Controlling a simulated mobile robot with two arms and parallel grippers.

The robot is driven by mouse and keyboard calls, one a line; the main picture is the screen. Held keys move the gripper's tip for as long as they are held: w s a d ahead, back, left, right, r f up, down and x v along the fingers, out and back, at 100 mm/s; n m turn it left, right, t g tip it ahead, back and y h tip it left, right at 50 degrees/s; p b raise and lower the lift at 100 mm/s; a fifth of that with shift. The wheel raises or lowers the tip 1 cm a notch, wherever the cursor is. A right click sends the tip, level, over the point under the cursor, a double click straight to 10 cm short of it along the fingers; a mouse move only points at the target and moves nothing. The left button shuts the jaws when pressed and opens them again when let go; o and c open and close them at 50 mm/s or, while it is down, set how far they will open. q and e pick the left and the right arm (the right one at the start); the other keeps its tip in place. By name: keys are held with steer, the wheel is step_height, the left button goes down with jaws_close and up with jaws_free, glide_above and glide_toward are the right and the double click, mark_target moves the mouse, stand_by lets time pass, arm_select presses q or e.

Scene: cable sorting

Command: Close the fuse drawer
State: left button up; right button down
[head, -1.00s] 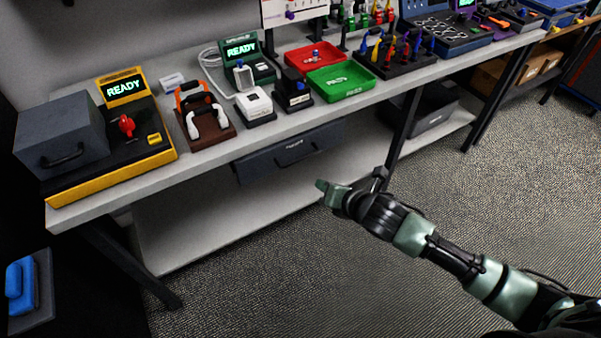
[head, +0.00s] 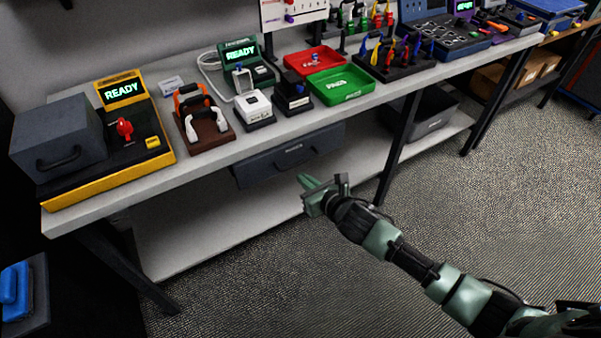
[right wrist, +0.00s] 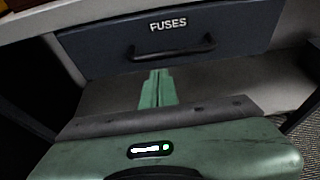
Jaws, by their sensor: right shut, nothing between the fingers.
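The fuse drawer (head: 270,165) is a dark blue-grey box front hung under the workbench top, with a small label and a black bar handle. In the right wrist view the drawer front (right wrist: 105,50) reads "FUSES" and its handle (right wrist: 172,49) spans the middle. How far the drawer sticks out is hard to tell. My right gripper (head: 308,183) is in front of and below the drawer, apart from it. Its green fingers (right wrist: 158,88) are shut and empty, pointing toward the drawer just below the handle. My left gripper is not in view.
The workbench top (head: 200,155) holds a yellow-based console (head: 155,160), a red tray (head: 312,60), a green tray (head: 340,84) and several devices. A lower shelf (head: 200,235) lies under the drawer. A table leg (head: 398,140) stands to its right. The floor in front is clear.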

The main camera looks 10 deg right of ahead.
mark_target(288, 158)
steer(key=shift+w+a+r, duration=0.15)
steer(key=shift+w+a, duration=0.05)
steer(key=shift+w, duration=0.35)
steer(key=shift+w+a+r, duration=0.1)
steer(key=shift+w+a, duration=0.1)
steer(key=shift+w, duration=0.35)
steer(key=w, duration=0.1)
steer(key=w+a, duration=0.1)
steer(key=w, duration=0.1)
steer(key=shift+w+a+b, duration=0.15)
steer(key=shift+w+b, duration=0.15)
steer(key=shift+b, duration=0.05)
steer(key=shift+w, duration=0.15)
steer(key=shift+r, duration=0.25)
